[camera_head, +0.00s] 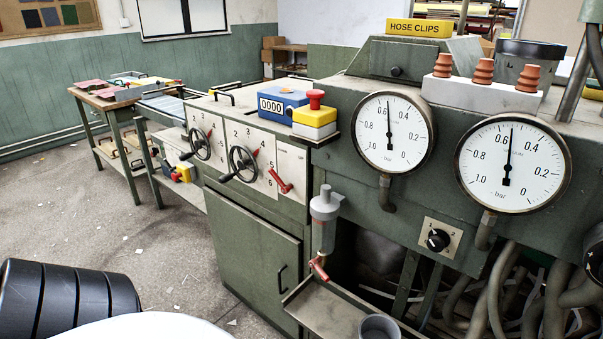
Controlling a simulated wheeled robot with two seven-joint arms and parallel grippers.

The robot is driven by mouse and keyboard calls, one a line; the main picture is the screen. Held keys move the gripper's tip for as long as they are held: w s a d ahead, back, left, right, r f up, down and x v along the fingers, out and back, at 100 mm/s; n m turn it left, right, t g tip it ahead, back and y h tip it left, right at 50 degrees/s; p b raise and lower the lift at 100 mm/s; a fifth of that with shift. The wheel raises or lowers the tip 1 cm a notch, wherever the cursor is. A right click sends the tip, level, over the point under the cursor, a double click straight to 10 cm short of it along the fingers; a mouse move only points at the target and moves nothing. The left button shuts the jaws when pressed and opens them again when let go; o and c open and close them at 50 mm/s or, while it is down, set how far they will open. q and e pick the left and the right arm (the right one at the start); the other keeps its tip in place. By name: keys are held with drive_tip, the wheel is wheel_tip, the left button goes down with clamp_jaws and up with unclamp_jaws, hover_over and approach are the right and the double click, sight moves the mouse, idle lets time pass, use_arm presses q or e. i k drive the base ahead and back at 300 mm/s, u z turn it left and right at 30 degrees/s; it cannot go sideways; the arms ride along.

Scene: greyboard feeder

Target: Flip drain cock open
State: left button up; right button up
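The drain cock (319,268) is a small red handle at the bottom of a grey cylindrical trap (324,222), fixed to the front of the green machine. The handle slants down to the right. Whether the cock is open or closed cannot be told from this view. A grey drip tray (330,312) lies below it, with a grey cup (380,326) at the bottom edge of the picture. Neither of my grippers shows.
Two round gauges (392,132) (512,165) and a black knob (438,240) are right of the trap. A red lever (280,182) and handwheels (243,163) are on the panel to its left. Hoses (500,290) crowd the lower right. The floor (170,250) at left is mostly open.

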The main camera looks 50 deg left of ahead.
sight(314, 263)
drive_tip(key=u, duration=1.15)
drive_tip(key=k, duration=0.25)
drive_tip(key=u, duration=0.4)
drive_tip(key=i, duration=0.4)
drive_tip(key=z, duration=0.1)
drive_tip(key=k, duration=0.5)
drive_tip(key=z, duration=0.7)
drive_tip(key=i, duration=0.6)
drive_tip(key=u, duration=0.4)
